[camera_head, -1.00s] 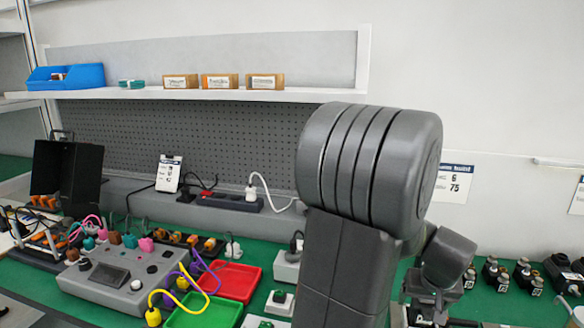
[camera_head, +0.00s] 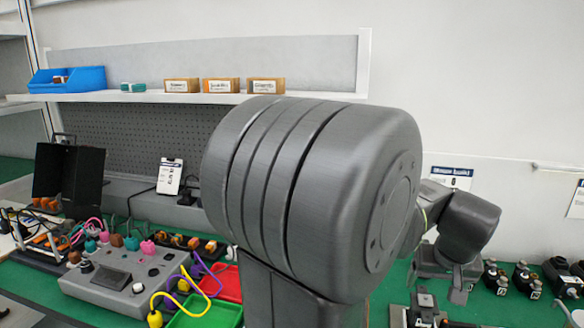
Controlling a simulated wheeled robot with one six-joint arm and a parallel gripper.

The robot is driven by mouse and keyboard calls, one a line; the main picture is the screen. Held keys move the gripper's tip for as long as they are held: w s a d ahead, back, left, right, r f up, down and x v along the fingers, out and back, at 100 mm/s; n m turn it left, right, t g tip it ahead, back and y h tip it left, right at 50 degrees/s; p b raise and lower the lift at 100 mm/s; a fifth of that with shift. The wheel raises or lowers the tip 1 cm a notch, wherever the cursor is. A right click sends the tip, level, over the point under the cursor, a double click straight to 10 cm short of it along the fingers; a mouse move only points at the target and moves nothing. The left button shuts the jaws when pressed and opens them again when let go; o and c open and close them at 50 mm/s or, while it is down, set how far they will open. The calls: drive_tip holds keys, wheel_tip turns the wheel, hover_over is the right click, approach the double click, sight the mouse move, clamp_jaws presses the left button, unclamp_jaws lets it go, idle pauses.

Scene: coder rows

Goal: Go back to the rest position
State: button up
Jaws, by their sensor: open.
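My arm's large grey joint fills the middle of the head view. Beyond it, my forearm and wrist reach to the right, above the green bench. My gripper (camera_head: 447,277) hangs under the wrist, partly seen, with its jaws open and nothing visible between them. It is small in the picture and close in line with the bench items behind it.
A grey control box (camera_head: 115,285) with plugged cables stands at the left, beside a red tray (camera_head: 228,284) and a green tray (camera_head: 205,316). Several black parts (camera_head: 527,280) stand at the right. A shelf (camera_head: 130,97) holds a blue bin (camera_head: 67,79) and small boxes.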

sight(425, 300)
drive_tip(key=b+x, duration=0.1)
drive_tip(key=x, duration=1.1)
drive_tip(key=shift+w+f, duration=0.1)
wheel_tip(425, 300, up, 6)
drive_tip(key=p, duration=0.5)
drive_tip(key=shift+r+p, duration=1.15)
drive_tip(key=shift+r, duration=0.35)
